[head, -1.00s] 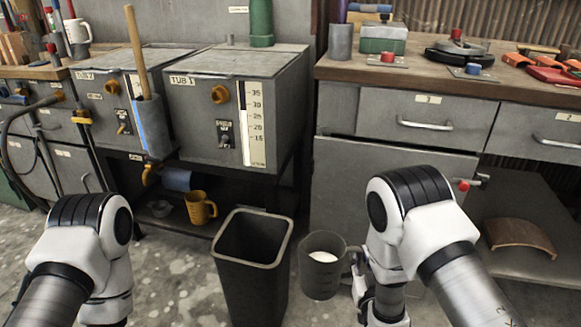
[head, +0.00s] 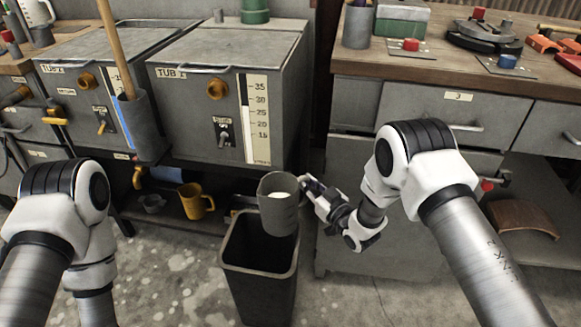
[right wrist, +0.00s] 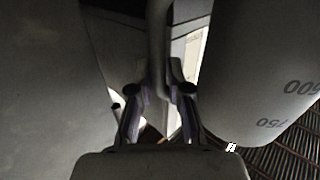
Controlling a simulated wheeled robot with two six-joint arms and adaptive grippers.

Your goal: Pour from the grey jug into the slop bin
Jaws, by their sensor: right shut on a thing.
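The grey jug (head: 278,208) is in the head view, over the back right part of the slop bin's mouth, with a little white content showing inside. It looks close to upright. My right gripper (head: 309,188) is shut on its handle from the right. In the right wrist view the fingers (right wrist: 160,95) close around the handle, and the jug's marked wall (right wrist: 265,90) fills the right side. The dark slop bin (head: 258,290) stands open on the floor below; its inside looks dark. My left gripper is out of view; only my left arm shows.
A yellow jug (head: 195,202) stands on the low shelf under the tubs. Tub 1 (head: 195,120) and its neighbour are behind the bin. The drawer cabinet (head: 400,105) is close behind my right gripper. Floor is open left of the bin.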

